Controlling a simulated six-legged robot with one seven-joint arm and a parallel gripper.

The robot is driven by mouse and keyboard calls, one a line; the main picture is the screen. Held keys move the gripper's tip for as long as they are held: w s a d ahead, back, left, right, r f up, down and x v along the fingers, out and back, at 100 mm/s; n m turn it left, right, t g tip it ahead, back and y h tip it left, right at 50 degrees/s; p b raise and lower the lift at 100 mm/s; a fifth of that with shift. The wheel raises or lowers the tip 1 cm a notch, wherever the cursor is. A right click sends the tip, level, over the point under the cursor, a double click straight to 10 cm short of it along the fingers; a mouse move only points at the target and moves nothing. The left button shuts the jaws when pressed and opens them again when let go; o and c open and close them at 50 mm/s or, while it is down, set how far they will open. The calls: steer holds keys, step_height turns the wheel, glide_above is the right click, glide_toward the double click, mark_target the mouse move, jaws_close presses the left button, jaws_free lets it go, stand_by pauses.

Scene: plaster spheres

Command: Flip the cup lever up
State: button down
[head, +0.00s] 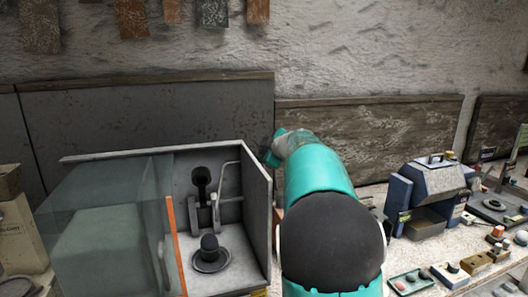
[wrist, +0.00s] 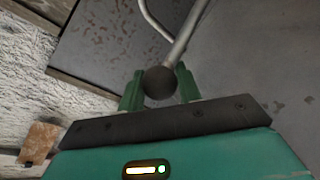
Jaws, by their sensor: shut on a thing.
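My gripper (wrist: 160,86) has its two green fingers on either side of a dark ball knob (wrist: 161,81) in the wrist view. The knob sits at the end of a grey metal rod (wrist: 186,37), which I take to be the cup lever; the rod runs up and to the right. In the head view, my teal arm reaches past the right wall of a grey open-topped booth (head: 258,215). My gripper (head: 270,150) is small there, and its grip is not clear. The held lever's lower part is hidden behind that wall and my arm.
A glass panel with an orange edge (head: 175,245) stands at left. A blue-grey machine (head: 430,190) and small items crowd the right bench.

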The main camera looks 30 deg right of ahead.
steer(key=c, duration=1.3)
jaws_free()
steer(key=shift+d+r, duration=0.15)
steer(key=shift+d, duration=0.1)
steer(key=shift+o, duration=1.4)
steer(key=shift+w, duration=0.15)
steer(key=shift+s+a, duration=0.1)
steer(key=shift+s, duration=0.1)
steer(key=v, duration=1.3)
steer(key=shift+s, duration=0.4)
steer(key=shift+a, duration=0.1)
